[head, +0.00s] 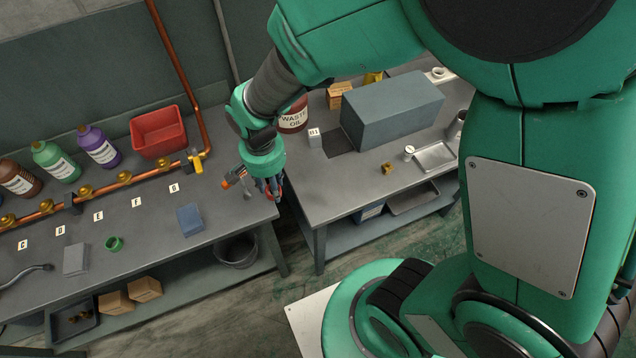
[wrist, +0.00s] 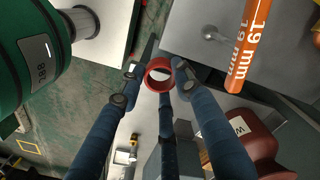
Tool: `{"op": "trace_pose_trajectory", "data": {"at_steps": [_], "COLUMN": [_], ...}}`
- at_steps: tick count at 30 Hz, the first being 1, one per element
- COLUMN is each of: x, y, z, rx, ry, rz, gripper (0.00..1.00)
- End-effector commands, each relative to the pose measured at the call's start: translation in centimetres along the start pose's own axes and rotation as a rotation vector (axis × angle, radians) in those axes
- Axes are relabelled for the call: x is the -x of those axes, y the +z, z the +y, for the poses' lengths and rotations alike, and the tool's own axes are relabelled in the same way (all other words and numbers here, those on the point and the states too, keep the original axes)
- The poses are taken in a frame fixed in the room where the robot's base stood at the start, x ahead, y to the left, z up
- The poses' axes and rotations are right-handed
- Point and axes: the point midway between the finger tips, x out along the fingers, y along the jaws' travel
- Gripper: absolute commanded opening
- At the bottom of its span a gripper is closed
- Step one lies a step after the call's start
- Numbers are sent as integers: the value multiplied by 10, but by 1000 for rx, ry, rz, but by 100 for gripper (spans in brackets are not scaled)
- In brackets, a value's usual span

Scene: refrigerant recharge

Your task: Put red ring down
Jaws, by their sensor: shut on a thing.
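The red ring (wrist: 158,72) is between the blue fingertips of my gripper (wrist: 157,80) in the wrist view. My gripper is shut on it, and its opening faces the camera. In the head view my gripper (head: 268,187) hangs at the right end of the left bench (head: 150,215), close to the gap between the two benches. The ring is mostly hidden there by the fingers. An orange tool marked 19 mm (wrist: 248,45) lies beside the fingers in the wrist view.
A green ring (head: 113,243), a blue block (head: 190,219) and a grey block (head: 76,259) stand on the left bench. A red bin (head: 158,131), bottles and a copper pipe line its back. The waste oil container (head: 293,115) and a large grey box (head: 392,110) are on the right bench.

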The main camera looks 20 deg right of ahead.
Motion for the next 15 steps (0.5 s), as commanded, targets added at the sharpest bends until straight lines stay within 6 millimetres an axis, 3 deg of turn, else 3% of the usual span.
{"op": "trace_pose_trajectory", "data": {"at_steps": [3,15], "x": [-1,-6], "y": [-7,-13], "z": [30,120], "rx": [-96,-398], "ry": [1,5], "rz": [0,-3], "gripper": [20,20]}}
